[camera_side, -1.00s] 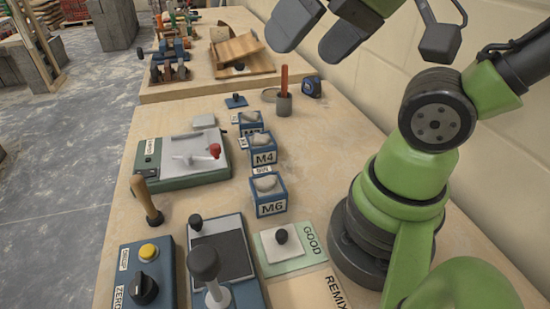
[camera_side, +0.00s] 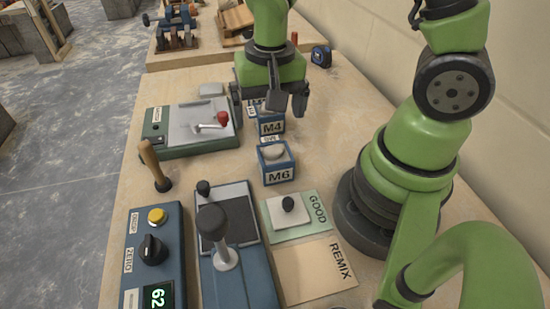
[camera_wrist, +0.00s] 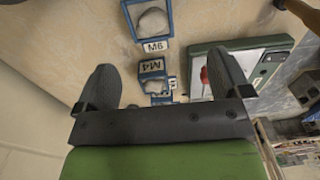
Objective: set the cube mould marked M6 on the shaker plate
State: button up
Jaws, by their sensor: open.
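The M6 cube mould (camera_side: 277,164) is a blue open-topped box with grey mortar inside and a white label, upright on the bench. It also shows at the top of the wrist view (camera_wrist: 151,22). The similar M4 mould (camera_side: 271,122) stands just behind it, with another mould partly hidden by my gripper. My gripper (camera_side: 271,106) is open and empty, above the rear moulds and behind M6. In the wrist view, M4 (camera_wrist: 152,67) appears between my fingers (camera_wrist: 163,78). A green unit with a pale metal plate (camera_side: 185,118) and red-knobbed lever stands left; its label is unreadable.
A blue unit with a dark plate (camera_side: 226,205) and black-knobbed lever stands in front. Beside it are a control box (camera_side: 154,240), a green GOOD card (camera_side: 313,208) bearing a knobbed lid, and a REMIX card (camera_side: 318,270).

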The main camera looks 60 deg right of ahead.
aim_at(275, 154)
notch_tip(275, 154, down, 2)
jog(key=shift+s, duration=0.1)
notch_tip(275, 154, down, 4)
jog(key=shift+f, duration=0.15)
jog(key=shift+s+d+f, duration=0.1)
jog(key=shift+s+f, duration=0.1)
jog(key=shift+f, duration=1.15)
jog(key=shift+s+d+f, duration=0.1)
jog(key=shift+s+f, duration=0.1)
jog(key=shift+f, duration=1.1)
jog(key=shift+r, duration=0.1)
jog(key=c, duration=1.3)
